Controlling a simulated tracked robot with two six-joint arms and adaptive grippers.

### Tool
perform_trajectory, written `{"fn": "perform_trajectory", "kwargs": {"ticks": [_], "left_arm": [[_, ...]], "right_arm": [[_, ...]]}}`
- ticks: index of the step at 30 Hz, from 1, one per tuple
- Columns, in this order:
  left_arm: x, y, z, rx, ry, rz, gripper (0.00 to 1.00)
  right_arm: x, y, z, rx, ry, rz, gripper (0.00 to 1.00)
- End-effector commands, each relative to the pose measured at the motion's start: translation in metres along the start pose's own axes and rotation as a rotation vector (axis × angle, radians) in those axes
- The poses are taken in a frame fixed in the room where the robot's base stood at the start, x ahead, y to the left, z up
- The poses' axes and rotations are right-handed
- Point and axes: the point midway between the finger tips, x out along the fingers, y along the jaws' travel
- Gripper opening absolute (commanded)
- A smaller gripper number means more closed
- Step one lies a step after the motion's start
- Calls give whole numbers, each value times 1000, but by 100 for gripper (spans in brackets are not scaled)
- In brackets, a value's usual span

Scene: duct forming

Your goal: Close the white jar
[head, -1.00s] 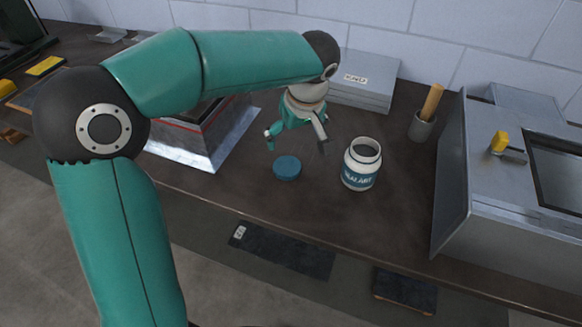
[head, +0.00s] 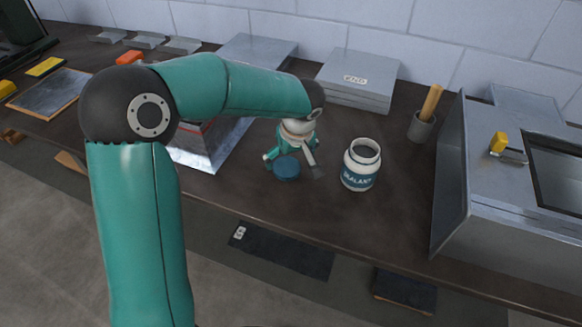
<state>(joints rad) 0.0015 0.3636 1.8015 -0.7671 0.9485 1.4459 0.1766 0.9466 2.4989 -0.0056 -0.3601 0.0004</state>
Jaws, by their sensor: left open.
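The white jar (head: 350,178) stands upright and open on the dark bench, with a blue label reading "SEALANT". Its blue round lid (head: 287,169) lies flat on the bench to the left of the jar, apart from it. My left gripper (head: 293,172) is open and low at the lid, with one finger at the lid's left and the other at its right. I cannot tell whether the fingers touch the lid. My right gripper is not in view.
A grey metal box (head: 490,213) with a raised side panel stands right of the jar. A pot (head: 421,129) with a wooden handle is behind the jar. Stacked grey sheets (head: 357,82) lie at the back wall. The bench in front of the jar is clear.

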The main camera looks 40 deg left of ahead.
Motion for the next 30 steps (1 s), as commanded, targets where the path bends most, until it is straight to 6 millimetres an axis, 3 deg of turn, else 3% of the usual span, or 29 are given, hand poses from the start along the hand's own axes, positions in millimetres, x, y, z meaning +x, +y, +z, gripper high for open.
{"fn": "perform_trajectory", "kwargs": {"ticks": [7,19,26,30], "left_arm": [[33,0,0,0,-1,-3,100],[37,0,1,0,0,0,100],[37,0,1,1,0,0,65],[37,1,1,1,0,0,64]], "right_arm": [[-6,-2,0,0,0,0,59],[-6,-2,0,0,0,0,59],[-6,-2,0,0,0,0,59],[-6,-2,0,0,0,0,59]]}}
